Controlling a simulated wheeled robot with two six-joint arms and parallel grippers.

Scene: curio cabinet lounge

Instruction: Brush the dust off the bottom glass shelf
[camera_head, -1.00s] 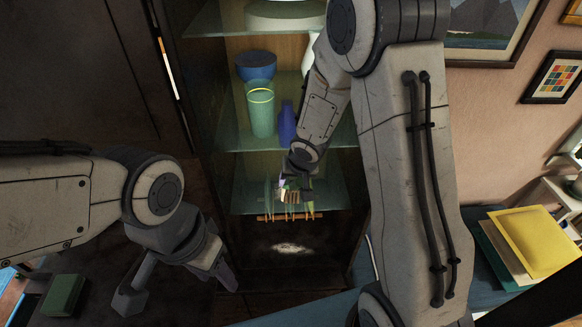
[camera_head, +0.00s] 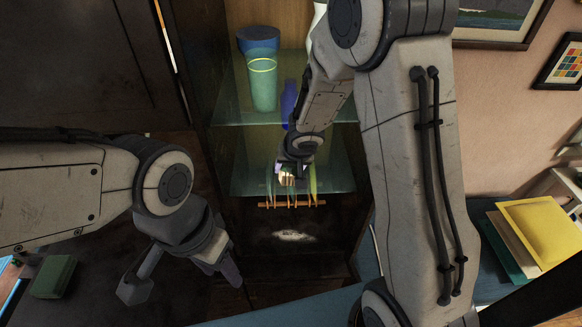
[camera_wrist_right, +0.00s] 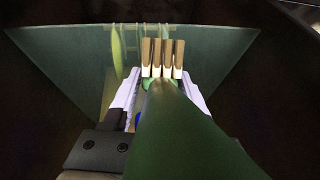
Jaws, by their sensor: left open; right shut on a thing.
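My right gripper (camera_head: 293,170) reaches into the cabinet and is shut on a brush. In the right wrist view, its jaws (camera_wrist_right: 160,100) flank the brush's green handle (camera_wrist_right: 195,145), and pale tan bristle tufts (camera_wrist_right: 163,58) point ahead. The bottom glass shelf (camera_head: 243,178) is a greenish pane, also ahead in the wrist view (camera_wrist_right: 65,55). Contact between bristles and glass cannot be told. A pale dust patch (camera_head: 293,236) shows on a dark surface below the shelf's front edge. My left gripper (camera_head: 183,282) is open and empty, outside the cabinet at the lower left.
A wooden rack (camera_head: 290,205) with thin upright pieces is close to the brush. Yellow folders (camera_head: 540,230) lie at right, a green box (camera_head: 53,277) at left.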

